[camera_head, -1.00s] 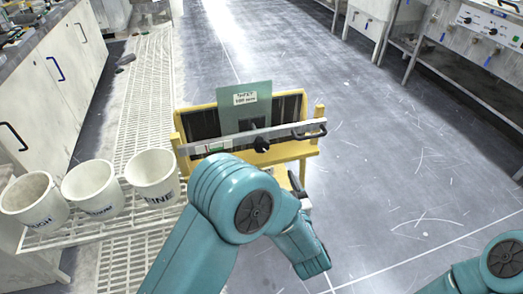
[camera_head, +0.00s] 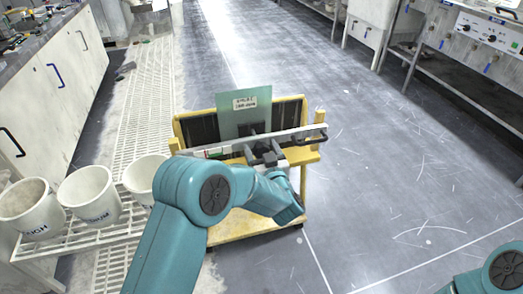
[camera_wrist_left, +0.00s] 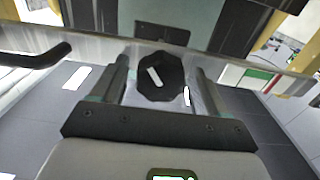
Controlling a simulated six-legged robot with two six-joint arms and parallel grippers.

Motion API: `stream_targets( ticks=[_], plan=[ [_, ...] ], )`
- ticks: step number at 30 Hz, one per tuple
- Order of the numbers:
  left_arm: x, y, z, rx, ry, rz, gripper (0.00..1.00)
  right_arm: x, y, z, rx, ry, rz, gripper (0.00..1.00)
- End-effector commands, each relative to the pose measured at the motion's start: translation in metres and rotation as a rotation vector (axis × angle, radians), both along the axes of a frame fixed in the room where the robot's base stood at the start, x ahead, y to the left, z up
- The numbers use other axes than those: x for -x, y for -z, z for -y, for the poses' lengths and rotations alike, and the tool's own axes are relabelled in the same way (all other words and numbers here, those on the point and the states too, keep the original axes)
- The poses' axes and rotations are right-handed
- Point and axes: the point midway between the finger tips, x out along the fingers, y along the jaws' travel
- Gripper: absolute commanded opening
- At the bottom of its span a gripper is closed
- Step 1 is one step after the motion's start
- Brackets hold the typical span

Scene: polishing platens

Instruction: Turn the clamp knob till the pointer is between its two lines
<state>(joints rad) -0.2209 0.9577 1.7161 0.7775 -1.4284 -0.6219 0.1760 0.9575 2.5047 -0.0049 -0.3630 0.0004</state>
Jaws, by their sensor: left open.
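The clamp knob (camera_wrist_left: 160,77) is black and many-sided, with a white pointer stroke on its face, tilted from upper left to lower right. It sits on the pale clamp bar (camera_head: 292,134) across the yellow rack. My left gripper (camera_head: 266,153) is at the bar, over the knob. In the left wrist view, its open fingers (camera_wrist_left: 162,68) stand on both sides of the knob, with gaps showing. A short white mark (camera_wrist_left: 187,96) shows at the knob's lower right; I cannot tell whether it is one of the two lines. My right gripper is out of view.
A green sheet with a label (camera_head: 244,104) stands in the yellow rack (camera_head: 313,157). A black handle (camera_head: 308,133) is at the bar's right end. White buckets (camera_head: 88,195) stand on a grating at left. The floor right of the rack is clear.

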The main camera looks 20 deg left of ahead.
Motion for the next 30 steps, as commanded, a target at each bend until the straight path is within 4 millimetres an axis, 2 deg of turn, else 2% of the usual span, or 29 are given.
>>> stream_targets(
  ticks=[2, 6, 7, 13, 21, 30],
  plan=[
    [0.000, 0.000, 0.000, 0.000, 0.000, 0.000, 0.74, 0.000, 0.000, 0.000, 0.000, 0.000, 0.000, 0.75],
    [0.000, 0.000, 0.000, 0.000, 0.000, 0.000, 0.29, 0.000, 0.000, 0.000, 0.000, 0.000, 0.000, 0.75],
    [0.000, 0.000, 0.000, 0.000, 0.000, 0.000, 0.21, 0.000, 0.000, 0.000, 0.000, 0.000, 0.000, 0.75],
    [0.000, -0.003, 0.000, -0.048, -0.001, -0.034, 0.21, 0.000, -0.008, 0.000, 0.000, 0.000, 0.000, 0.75],
    [-0.001, -0.003, 0.002, -0.339, 0.000, -0.230, 0.21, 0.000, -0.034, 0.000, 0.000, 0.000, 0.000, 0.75],
    [-0.001, 0.001, 0.002, -0.414, 0.000, -0.280, 0.21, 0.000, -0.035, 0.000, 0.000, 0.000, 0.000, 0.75]
  ],
)
